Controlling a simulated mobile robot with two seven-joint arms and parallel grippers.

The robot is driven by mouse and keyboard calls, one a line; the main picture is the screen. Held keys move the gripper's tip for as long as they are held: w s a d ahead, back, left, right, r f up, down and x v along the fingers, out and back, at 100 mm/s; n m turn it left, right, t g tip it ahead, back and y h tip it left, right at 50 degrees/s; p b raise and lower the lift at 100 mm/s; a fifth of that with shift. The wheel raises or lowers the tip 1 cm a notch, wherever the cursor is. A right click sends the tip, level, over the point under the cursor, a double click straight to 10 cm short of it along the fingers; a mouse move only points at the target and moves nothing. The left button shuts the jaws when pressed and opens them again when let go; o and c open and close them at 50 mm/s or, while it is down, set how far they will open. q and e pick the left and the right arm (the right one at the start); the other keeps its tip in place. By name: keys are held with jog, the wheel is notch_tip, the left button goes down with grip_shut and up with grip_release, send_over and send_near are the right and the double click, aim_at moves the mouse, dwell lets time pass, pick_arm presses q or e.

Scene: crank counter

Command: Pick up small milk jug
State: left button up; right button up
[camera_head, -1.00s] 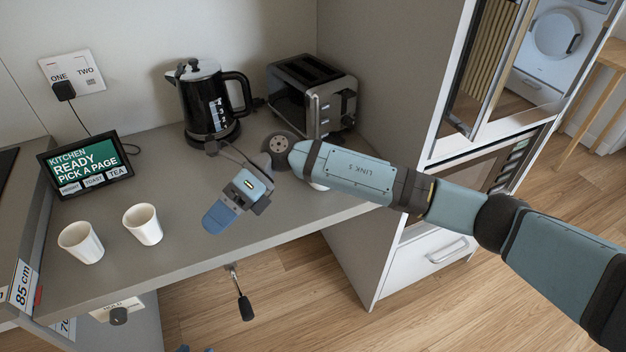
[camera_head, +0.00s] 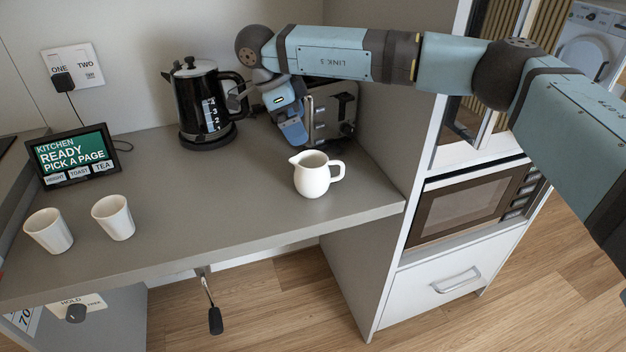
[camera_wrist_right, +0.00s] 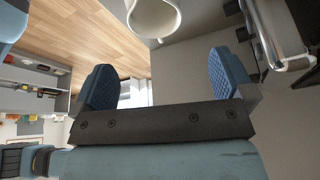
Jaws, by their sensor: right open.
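The small white milk jug (camera_head: 313,178) stands upright on the grey counter near its front right edge, spout to the left and handle to the right. It also shows in the right wrist view, cut off at the top edge (camera_wrist_right: 153,17). My right gripper (camera_head: 292,133) hangs above and behind the jug, in front of the toaster. In the right wrist view my right gripper (camera_wrist_right: 160,80) has its two blue fingers wide apart with nothing between them, and the jug lies beyond the fingertips. My left gripper is not in view.
A black kettle (camera_head: 203,105) stands left of my right gripper, and a toaster (camera_head: 331,112) close behind it. Two white cups (camera_head: 114,218) and a small screen (camera_head: 73,157) are on the left. The counter's middle is clear. A side panel (camera_head: 384,150) bounds the right.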

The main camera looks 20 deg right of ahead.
send_over(315, 163)
jog(key=s+a, duration=0.2)
notch_tip(315, 163, down, 6)
jog(key=x, duration=0.1)
jog(key=b+x, duration=0.1)
jog(key=x, duration=0.2)
jog(key=shift+s+a+f, duration=0.2)
jog(key=shift+s+f, duration=0.05)
jog(key=shift+f, duration=0.25)
jog(key=c, duration=0.9)
